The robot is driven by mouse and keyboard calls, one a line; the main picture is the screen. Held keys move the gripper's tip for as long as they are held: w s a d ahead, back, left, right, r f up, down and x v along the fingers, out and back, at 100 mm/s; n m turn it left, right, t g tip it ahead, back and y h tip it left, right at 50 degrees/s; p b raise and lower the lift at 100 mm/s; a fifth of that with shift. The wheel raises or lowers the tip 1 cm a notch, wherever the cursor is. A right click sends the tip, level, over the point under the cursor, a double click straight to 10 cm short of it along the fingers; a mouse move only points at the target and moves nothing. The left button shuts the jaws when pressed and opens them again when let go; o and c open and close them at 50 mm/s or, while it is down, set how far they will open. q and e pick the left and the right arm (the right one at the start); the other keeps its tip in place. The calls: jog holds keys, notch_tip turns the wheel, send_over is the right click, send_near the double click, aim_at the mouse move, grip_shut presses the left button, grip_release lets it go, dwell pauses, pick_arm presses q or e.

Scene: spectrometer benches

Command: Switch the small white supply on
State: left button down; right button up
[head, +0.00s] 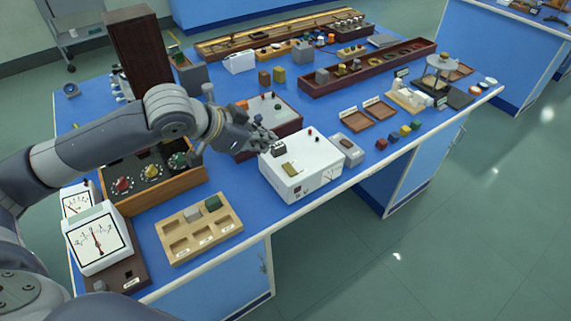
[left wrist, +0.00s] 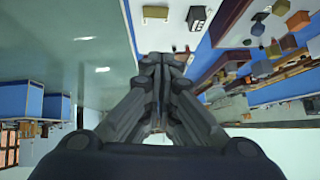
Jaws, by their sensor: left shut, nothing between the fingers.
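The small white supply (head: 300,180) is a white box near the front edge of the blue bench. Its top has a black rocker switch (head: 278,149), a tan plate (head: 291,169) and small dark and red terminals. I cannot tell which way the rocker is tipped. My left gripper (head: 270,138) is shut and empty, just above the supply's back left corner, close to the rocker; contact is unclear. In the left wrist view the closed fingers (left wrist: 163,62) point toward the supply (left wrist: 172,32), with the rocker (left wrist: 197,18) to their right. My right gripper is out of view.
A small grey box (head: 345,149) stands right beside the supply. A grey-topped brown box (head: 285,118) lies behind it. A wooden box with knobs (head: 150,190) and a wooden sorting tray (head: 234,226) are to the left. Open floor lies in front of the bench.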

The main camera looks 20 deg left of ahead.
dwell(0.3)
pick_arm(q)
jog(key=p, duration=0.2)
send_over(286, 169)
jog(key=f, duration=0.7)
jog(key=shift+d, duration=0.25)
jog(key=f, duration=0.2)
jog(key=shift+a+f, duration=0.25)
jog(key=shift+f, duration=0.1)
jog(key=shift+a+f, duration=0.1)
jog(key=shift+f, duration=0.55)
